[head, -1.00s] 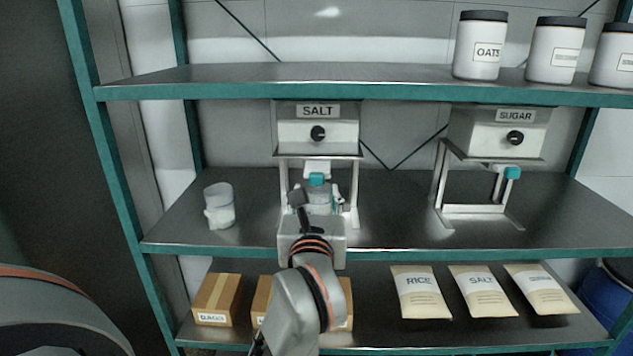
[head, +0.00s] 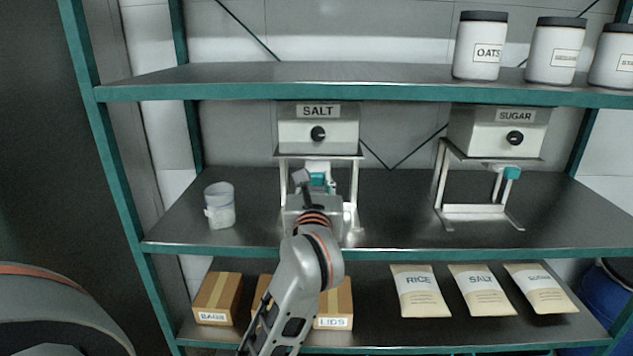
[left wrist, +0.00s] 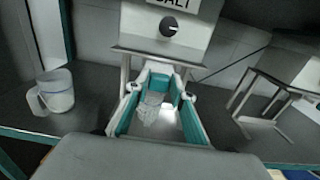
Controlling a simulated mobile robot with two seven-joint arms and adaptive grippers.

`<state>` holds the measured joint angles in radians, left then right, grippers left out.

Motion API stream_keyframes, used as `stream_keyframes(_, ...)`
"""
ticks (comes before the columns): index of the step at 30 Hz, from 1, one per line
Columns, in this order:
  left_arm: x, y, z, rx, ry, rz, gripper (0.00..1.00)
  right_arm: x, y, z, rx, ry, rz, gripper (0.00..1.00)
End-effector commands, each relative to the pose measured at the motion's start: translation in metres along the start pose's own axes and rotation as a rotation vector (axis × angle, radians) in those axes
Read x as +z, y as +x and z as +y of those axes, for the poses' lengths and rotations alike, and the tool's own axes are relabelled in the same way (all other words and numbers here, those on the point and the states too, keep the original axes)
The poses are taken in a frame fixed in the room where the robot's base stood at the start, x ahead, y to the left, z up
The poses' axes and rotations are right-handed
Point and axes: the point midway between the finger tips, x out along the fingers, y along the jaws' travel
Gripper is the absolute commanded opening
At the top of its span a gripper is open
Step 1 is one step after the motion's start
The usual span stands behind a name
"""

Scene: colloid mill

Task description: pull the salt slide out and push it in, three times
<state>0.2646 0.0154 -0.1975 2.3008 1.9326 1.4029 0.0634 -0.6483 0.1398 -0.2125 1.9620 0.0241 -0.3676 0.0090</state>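The salt dispenser (head: 318,133) is a pale box with a black knob on a metal stand, on the middle shelf. Its teal-tipped slide (head: 317,180) shows low under the box; it also shows in the left wrist view (left wrist: 160,82). My left gripper (head: 316,188) is in front of the stand, partly hidden by its own wrist in the head view. In the left wrist view its two teal-lined fingers (left wrist: 165,98) are spread, with their tips near the slide's two sides; contact cannot be told. A pale shape (left wrist: 151,108) shows between the fingers. My right gripper is not in view.
A clear cup (head: 220,206) stands left of the salt stand. The sugar dispenser (head: 497,132) stands to the right. The upper shelf (head: 280,76) is above; boxes and bags lie on the lower shelf. The shelf between the two stands is clear.

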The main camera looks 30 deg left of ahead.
Motion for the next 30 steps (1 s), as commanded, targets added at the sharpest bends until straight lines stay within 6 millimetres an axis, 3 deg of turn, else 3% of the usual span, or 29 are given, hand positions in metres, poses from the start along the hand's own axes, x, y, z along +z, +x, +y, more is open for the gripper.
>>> stream_keyframes(4,0.0,0.004,0.0,0.0,0.002,-0.001,0.0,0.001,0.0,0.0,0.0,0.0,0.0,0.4)
stream_keyframes(12,0.0,0.044,0.0,0.001,0.003,-0.003,0.0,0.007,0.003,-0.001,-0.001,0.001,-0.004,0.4)
stream_keyframes(21,0.0,0.046,0.0,-0.001,0.0,0.0,0.0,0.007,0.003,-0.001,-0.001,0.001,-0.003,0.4)
stream_keyframes(22,0.0,0.046,0.0,-0.001,0.0,0.0,0.28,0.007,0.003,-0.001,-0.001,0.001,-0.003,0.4)
stream_keyframes(23,0.0,0.046,0.0,-0.001,0.0,0.0,0.36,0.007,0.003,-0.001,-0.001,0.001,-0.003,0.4)
stream_keyframes(24,0.0,0.046,0.0,0.0,0.0,0.0,0.4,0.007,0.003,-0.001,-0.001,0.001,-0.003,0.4)
stream_keyframes(30,0.0,0.046,0.0,0.0,0.0,0.0,0.4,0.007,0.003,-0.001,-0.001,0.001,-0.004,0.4)
